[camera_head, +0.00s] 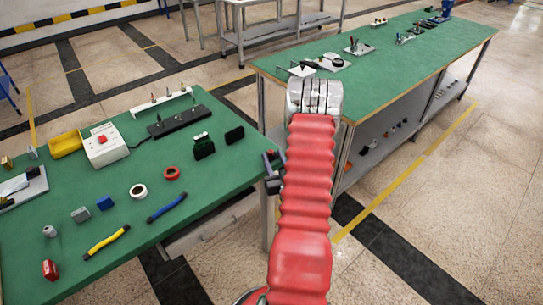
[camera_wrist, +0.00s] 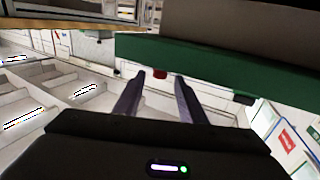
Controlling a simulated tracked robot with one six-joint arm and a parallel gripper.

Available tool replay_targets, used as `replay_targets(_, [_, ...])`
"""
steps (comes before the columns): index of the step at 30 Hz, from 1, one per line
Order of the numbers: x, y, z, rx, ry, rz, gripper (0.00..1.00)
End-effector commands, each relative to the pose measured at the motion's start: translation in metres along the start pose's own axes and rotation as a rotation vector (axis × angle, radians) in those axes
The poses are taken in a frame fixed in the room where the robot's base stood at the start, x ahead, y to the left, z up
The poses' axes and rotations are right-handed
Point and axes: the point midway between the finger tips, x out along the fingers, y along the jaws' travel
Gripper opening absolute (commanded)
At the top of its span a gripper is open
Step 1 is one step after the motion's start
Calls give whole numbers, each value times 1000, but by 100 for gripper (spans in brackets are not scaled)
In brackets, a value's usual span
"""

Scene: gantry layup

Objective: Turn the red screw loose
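A small red piece, which looks like the red screw (camera_wrist: 159,73), shows in the wrist view just under the lower edge of a green slab. It lies ahead of and between the two dark fingertips of my gripper (camera_wrist: 158,82). My gripper is open, with a clear gap between its fingers, and nothing is held. In the head view my gripper (camera_head: 271,173) shows as a small dark shape beside my red arm, off the right edge of the left green table. My arm partly hides it, and I cannot clearly make out the screw there.
The left green table (camera_head: 215,185) bears a yellow bin (camera_head: 66,144), a white box with a red button (camera_head: 104,145), tape rolls and several tools. A longer green workbench (camera_head: 400,62) stands behind my arm. Bare floor lies between and to the right.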

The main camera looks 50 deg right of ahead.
Motion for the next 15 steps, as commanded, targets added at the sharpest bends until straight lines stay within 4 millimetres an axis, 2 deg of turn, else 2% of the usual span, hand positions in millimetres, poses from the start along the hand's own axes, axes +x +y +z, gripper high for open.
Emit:
replay_targets(6, [20, 0, 0, 0, -1, 0, 37])
replay_targets(15, [23, 0, 0, 1, -1, 0, 37])
